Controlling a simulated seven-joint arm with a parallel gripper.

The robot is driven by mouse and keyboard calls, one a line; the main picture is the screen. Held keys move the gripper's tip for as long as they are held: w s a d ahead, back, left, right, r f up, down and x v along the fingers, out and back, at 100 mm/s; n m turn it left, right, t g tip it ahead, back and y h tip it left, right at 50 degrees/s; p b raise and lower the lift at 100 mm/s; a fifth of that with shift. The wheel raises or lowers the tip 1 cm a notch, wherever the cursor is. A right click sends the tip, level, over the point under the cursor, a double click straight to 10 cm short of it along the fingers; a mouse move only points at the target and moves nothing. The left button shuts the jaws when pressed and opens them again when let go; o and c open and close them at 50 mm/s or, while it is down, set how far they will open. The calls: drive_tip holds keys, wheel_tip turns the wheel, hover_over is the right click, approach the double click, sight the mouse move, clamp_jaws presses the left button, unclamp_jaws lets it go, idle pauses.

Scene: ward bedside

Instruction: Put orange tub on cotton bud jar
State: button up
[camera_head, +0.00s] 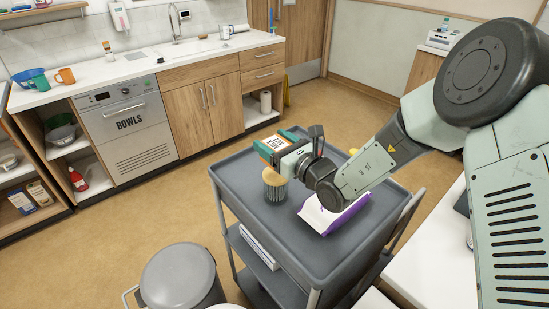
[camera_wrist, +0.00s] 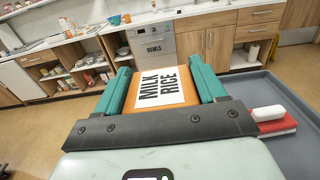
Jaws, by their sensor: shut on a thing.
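The orange tub (camera_head: 268,148) is held between the teal fingers of my gripper (camera_head: 274,143) above the grey trolley. In the wrist view the tub (camera_wrist: 163,88) shows a white label reading "MILK RICE", with a finger on each side. The cotton bud jar (camera_head: 275,190), clear with a pale yellow top, stands upright on the trolley top (camera_head: 238,172). The tub appears just above the jar in the head view; I cannot tell how well it is centred. The jar is hidden in the wrist view.
A white and purple packet (camera_head: 328,216) lies right of the jar. In the wrist view a white item (camera_wrist: 267,113) lies on a red one (camera_wrist: 277,127) on the trolley. A grey lidded bin (camera_head: 178,277) stands in front. Cabinets and a counter (camera_head: 140,65) line the back wall.

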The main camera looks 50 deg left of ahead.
drive_tip(key=shift+f, duration=2)
drive_tip(key=shift+f, duration=0.1)
drive_tip(key=o, duration=1.2)
drive_tip(key=shift+c, duration=0.2)
drive_tip(key=shift+d, duration=0.1)
drive_tip(key=d, duration=1.2)
